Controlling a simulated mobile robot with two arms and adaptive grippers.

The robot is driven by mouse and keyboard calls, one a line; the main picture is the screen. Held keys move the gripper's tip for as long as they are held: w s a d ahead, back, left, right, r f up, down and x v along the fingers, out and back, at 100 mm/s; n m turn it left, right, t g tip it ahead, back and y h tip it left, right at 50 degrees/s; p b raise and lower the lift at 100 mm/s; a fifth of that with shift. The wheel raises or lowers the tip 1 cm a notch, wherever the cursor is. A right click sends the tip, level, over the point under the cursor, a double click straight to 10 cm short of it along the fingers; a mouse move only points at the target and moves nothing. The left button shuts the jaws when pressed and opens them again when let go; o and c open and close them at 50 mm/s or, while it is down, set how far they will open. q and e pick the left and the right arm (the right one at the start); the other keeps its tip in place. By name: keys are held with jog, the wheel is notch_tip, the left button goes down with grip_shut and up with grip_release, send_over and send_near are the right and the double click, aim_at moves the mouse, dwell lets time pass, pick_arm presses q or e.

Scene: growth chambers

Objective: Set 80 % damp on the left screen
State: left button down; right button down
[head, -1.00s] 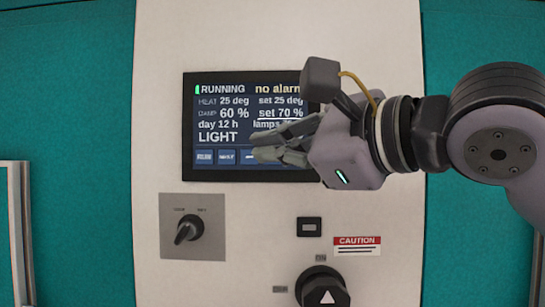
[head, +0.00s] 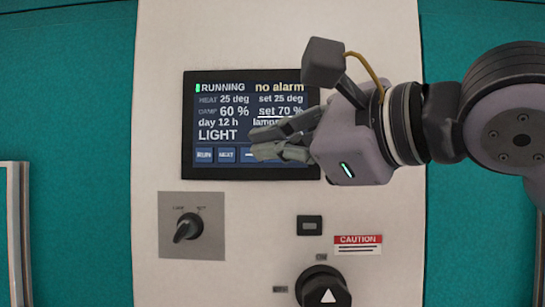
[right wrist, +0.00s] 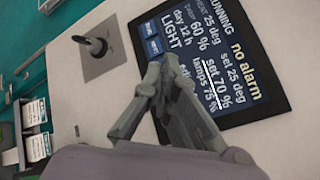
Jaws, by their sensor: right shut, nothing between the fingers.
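The screen (head: 188,125) on the pale panel reads RUNNING, no alarm, damp 60 % with set 70 % underlined, heat 25 deg with set 25 deg, day 12 h, and LIGHT. Its bottom row shows a RUN button (head: 204,155), a NEXT button (head: 227,155) and a minus button; my fingers hide the rest of the row. My right gripper (head: 256,143) is shut and empty, in front of the screen's lower right part. Whether it touches the glass I cannot tell. In the right wrist view its fingers overlap the button edge of the screen (right wrist: 262,103). My left gripper is not in view.
A dark knob (head: 188,226) on a grey plate sits below left of the screen. A small black switch (head: 309,225), a large knob (head: 323,288) and a CAUTION label (head: 358,244) are below right. White boxes (right wrist: 36,113) stand at the left in the right wrist view.

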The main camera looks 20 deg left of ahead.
jog(key=s+b, duration=0.1)
jog(key=s, duration=0.1)
jog(key=s+d+b, duration=0.1)
jog(key=s, duration=0.1)
jog(key=shift+s+d+b, duration=0.2)
jog(key=shift+s+b, duration=0.1)
jog(key=shift+s, duration=0.05)
dwell(1.5)
